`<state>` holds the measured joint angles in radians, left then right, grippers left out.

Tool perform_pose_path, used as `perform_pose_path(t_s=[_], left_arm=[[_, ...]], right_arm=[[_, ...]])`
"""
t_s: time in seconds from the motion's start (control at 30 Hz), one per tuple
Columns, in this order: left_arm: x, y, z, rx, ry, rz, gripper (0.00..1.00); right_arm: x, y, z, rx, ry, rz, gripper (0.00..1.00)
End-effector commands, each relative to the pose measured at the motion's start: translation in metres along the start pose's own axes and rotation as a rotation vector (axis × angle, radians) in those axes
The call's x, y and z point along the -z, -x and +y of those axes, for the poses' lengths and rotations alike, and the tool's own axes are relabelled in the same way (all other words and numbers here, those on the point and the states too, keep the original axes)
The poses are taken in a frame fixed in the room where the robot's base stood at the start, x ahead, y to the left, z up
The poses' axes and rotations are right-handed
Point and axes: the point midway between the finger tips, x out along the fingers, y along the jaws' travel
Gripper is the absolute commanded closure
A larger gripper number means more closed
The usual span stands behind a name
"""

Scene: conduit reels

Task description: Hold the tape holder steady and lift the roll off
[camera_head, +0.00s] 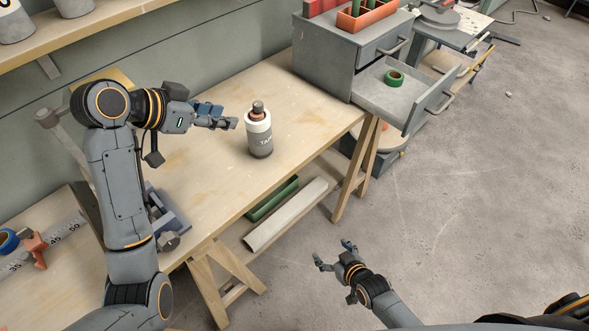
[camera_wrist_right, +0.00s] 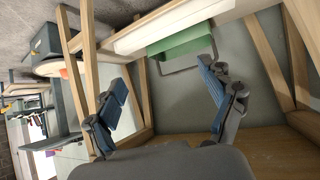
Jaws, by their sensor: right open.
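A dark grey cylinder marked "TAPE" (camera_head: 260,144) stands upright on the workbench; I take it for the tape holder. A white band (camera_head: 258,122) circles its upper part, and a brown neck with a dark cap rises above. Whether the white band is the roll, I cannot tell. My left gripper (camera_head: 230,116) is just left of it, fingers apart, empty, not visibly touching it. My right gripper (camera_head: 331,251) is open and empty, low in front of the bench; its spread fingers also show in the right wrist view (camera_wrist_right: 165,100). A green roll (camera_head: 394,77) lies in the open drawer.
The workbench (camera_head: 190,200) is mostly bare around the cylinder. The open drawer (camera_head: 400,98) juts out at the right. Trestle legs (camera_head: 357,170), a green channel (camera_head: 272,198) and a pale channel (camera_head: 286,215) are below. A blue roll (camera_head: 8,240) lies at far left.

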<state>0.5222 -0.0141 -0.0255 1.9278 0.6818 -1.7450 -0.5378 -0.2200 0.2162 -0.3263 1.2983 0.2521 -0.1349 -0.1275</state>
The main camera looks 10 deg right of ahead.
Motion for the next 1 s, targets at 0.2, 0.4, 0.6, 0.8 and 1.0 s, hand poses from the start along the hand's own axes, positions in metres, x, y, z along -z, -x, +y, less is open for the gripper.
perform_pose_path(t_s=[0.2,0.4,0.6,0.8,1.0], left_arm=[[0.0,0.0,0.0,0.0,0.0,0.0,0.62],[0.0,0.0,0.0,0.0,0.0,0.0,0.62],[0.0,0.0,0.0,0.0,0.0,0.0,0.62],[0.0,0.0,0.0,0.0,0.0,0.0,0.62],[0.0,0.0,0.0,0.0,0.0,0.0,0.62]], right_arm=[[0.131,0.019,-0.016,0.061,0.03,0.263,0.18],[0.233,0.061,-0.04,0.129,0.049,0.482,0.18],[0.295,0.102,-0.059,0.185,0.059,0.627,0.18],[0.317,0.117,-0.067,0.206,0.06,0.68,0.18],[0.333,0.101,-0.072,0.207,0.06,0.685,0.18]])
